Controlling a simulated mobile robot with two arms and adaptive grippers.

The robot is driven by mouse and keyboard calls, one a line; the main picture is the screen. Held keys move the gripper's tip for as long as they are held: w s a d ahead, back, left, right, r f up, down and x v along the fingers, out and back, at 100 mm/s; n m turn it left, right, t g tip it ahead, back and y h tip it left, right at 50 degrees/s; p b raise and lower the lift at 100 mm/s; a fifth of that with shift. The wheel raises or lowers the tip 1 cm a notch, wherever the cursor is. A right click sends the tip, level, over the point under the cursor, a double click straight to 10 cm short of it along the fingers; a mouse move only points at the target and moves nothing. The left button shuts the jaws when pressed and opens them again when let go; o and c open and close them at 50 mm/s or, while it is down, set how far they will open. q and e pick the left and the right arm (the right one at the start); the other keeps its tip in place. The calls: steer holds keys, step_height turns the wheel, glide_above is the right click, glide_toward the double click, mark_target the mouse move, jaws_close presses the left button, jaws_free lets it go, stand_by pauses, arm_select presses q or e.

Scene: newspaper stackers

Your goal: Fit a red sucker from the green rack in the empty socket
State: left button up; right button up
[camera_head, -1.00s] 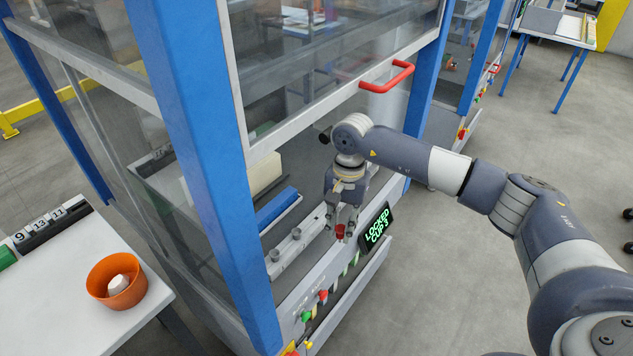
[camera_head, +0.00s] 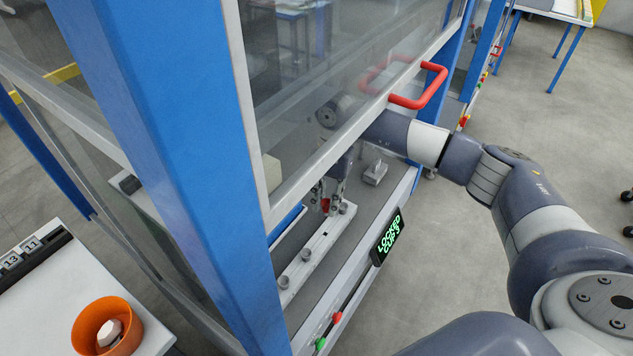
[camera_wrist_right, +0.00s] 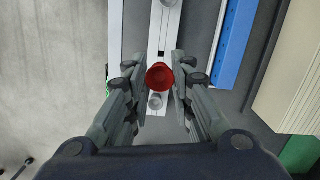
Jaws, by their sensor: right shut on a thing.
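My right gripper (camera_head: 333,192) is inside the machine, under the raised glass guard, with its fingers pointing down. It is shut on a red sucker (camera_head: 325,206), held over the pale bar (camera_head: 294,267). In the right wrist view the red sucker (camera_wrist_right: 159,76) sits between the fingertips, above the bar (camera_wrist_right: 165,40). A grey round fitting (camera_wrist_right: 155,101) on the bar shows just beside the sucker. Other grey fittings (camera_head: 305,254) stand along the bar. I cannot tell whether the sucker touches the bar. The green rack cannot be made out for sure. My left gripper is out of view.
The guard has a red handle (camera_head: 420,88) just above my right arm. A blue post (camera_head: 165,130) stands left of the opening. A display (camera_head: 389,237) reads LOCKED CUP 3. An orange bowl (camera_head: 80,332) holding a white piece stands on the left table. A blue strip (camera_wrist_right: 236,45) lies beside the bar.

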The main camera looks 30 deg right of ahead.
mark_target(326, 214)
steer(key=shift+w+f, duration=0.15)
steer(key=shift+w, duration=0.45)
steer(key=shift+s, duration=0.25)
steer(key=shift+s+r, duration=0.3)
steer(key=shift+s, duration=0.2)
steer(key=shift+w+f+b, duration=0.15)
steer(key=shift+b, duration=0.25)
step_height(326, 214, down, 4)
steer(key=b, duration=0.3)
steer(key=shift+r, duration=0.25)
step_height(326, 214, down, 3)
steer(key=b, duration=0.3)
steer(key=shift+w, duration=0.1)
steer(key=shift+f, duration=0.3)
steer(key=shift+f+b, duration=0.15)
steer(key=shift+b, duration=0.3)
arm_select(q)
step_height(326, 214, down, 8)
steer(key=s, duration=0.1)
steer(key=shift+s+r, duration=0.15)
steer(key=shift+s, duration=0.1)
